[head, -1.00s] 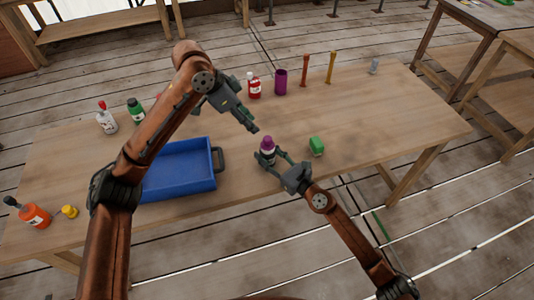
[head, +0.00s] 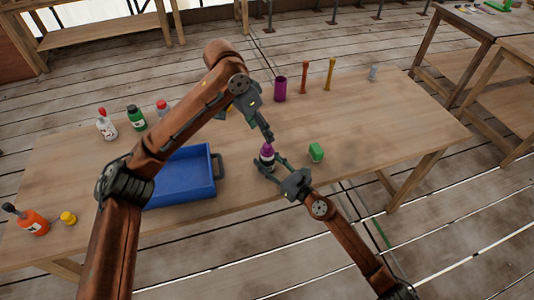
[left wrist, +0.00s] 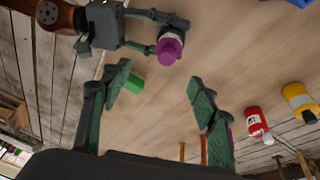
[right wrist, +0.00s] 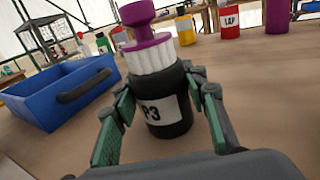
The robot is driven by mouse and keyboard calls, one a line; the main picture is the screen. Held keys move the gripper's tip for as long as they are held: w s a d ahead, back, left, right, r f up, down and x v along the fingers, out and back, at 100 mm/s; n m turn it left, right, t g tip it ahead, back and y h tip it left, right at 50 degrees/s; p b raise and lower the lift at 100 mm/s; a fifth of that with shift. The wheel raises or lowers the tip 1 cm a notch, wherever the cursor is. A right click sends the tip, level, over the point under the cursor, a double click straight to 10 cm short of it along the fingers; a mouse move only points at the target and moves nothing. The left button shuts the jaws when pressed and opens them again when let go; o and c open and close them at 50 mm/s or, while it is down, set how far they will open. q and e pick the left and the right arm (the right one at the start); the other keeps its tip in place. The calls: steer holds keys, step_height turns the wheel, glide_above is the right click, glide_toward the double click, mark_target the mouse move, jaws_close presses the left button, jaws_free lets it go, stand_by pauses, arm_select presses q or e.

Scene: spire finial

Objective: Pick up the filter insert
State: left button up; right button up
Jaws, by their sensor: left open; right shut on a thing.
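The filter insert (right wrist: 152,58) has a purple knob and flange over a white ribbed body. It sits upright, partly inside a black jar labelled P3 (right wrist: 165,112); its lower part is hidden. Its purple top also shows in the head view (head: 267,150) and the left wrist view (left wrist: 168,48). My right gripper (head: 268,167) is shut around the jar, a finger on each side. My left gripper (head: 268,138) is open and empty, close by the insert's top in the head view. In the left wrist view, the insert lies beyond the open fingers (left wrist: 162,88), not between them.
A blue tray (head: 218,165) stands left of the jar and a green block (head: 316,152) to its right. A purple cup (head: 280,88) and upright orange rods (head: 305,77) stand behind. Several bottles, including a green one (head: 136,118), stand at the left.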

mark_target(267, 145)
arm_select(q)
steer(key=f+n+y, duration=0.1)
steer(key=f, duration=0.1)
steer(key=d+f+n, duration=0.1)
steer(key=n, duration=0.1)
steer(key=w+d+f+n+y, duration=0.1)
steer(key=f, duration=0.1)
steer(key=shift+d+f+n+y, duration=0.2)
steer(key=shift+f+n+y, duration=0.1)
steer(key=shift+f, duration=0.05)
steer(key=shift+w+a+f, duration=0.1)
steer(key=shift+w+f, duration=0.15)
steer(key=shift+f, duration=1.1)
steer(key=shift+w+f, duration=0.2)
steer(key=shift+f, duration=1.15)
steer(key=shift+c, duration=0.7)
steer(key=c, duration=0.8)
